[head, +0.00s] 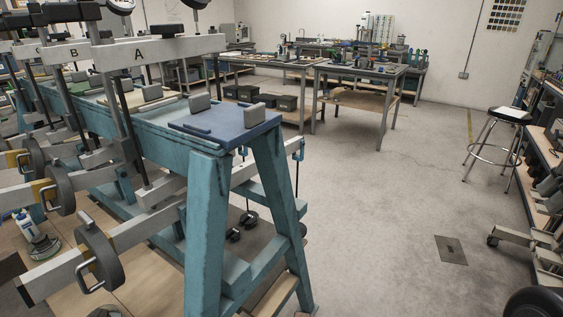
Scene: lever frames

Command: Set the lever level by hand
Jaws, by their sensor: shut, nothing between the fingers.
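A blue-green lever frame (207,237) stands at the left. A pale crossbeam marked A (139,54) runs along its top, with a beam marked B (74,53) behind it. Below, a pale lever bar (48,277) passes through a round grey weight (82,256) with a handle. It slopes down to the left in the picture; perspective hides whether it is level. Similar bars and weights (59,191) sit behind it. My gripper is not in view.
A blue plate (226,124) with grey blocks tops the frame's near end. Workbenches (360,70) stand at the back, a stool (494,147) at the right. A shelf rack (549,190) lines the right edge. The grey floor (370,220) between is clear.

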